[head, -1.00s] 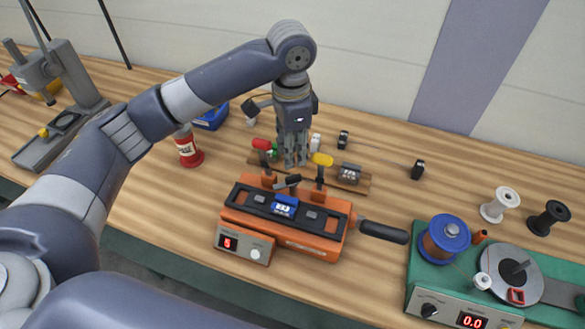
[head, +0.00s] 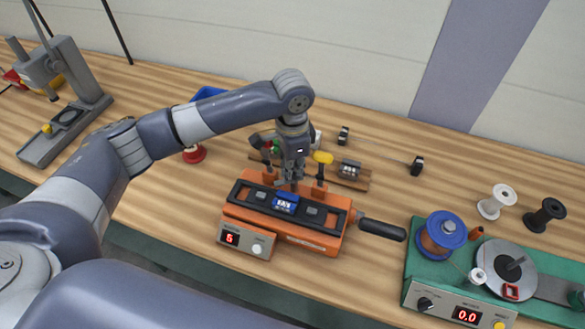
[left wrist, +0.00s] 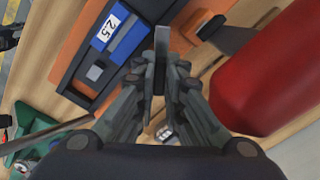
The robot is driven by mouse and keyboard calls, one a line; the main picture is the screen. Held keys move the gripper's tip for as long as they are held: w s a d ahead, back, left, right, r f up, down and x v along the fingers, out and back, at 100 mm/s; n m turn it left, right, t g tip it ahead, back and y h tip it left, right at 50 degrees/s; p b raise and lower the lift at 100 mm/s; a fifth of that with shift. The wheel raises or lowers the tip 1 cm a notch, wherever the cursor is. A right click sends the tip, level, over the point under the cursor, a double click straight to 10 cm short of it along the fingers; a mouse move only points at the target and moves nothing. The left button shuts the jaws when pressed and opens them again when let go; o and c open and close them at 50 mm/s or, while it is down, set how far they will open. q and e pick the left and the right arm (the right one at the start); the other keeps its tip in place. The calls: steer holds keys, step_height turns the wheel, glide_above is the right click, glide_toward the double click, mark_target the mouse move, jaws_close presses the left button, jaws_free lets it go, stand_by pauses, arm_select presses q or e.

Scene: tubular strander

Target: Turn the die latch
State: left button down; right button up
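My left gripper (head: 292,182) points down at the plate's back edge, just behind the label, and hides the die latch in the head view. In the left wrist view, a narrow grey bar (left wrist: 162,45), apparently the latch's lever, stands between my left fingertips (left wrist: 161,72). The fingers appear closed against both its sides. My right gripper is not in view.
A clamp with a yellow grip (head: 323,157) stands close to the right of my left gripper. A black handle (head: 382,229) sticks out right. A green winder (head: 425,265) stands further right.

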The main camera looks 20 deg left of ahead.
arm_select(q)
steer(key=shift+r+m+p, duration=0.25)
steer(key=shift+m+p, duration=0.45)
steer(key=shift+p, duration=0.25)
steer(key=shift+w+f+m+p, duration=0.15)
steer(key=shift+m+p, duration=0.3)
steer(key=shift+m, duration=0.35)
steer(key=c, duration=1.7)
jaws_free()
step_height(320, 180, up, 12)
steer(key=shift+f, duration=0.1)
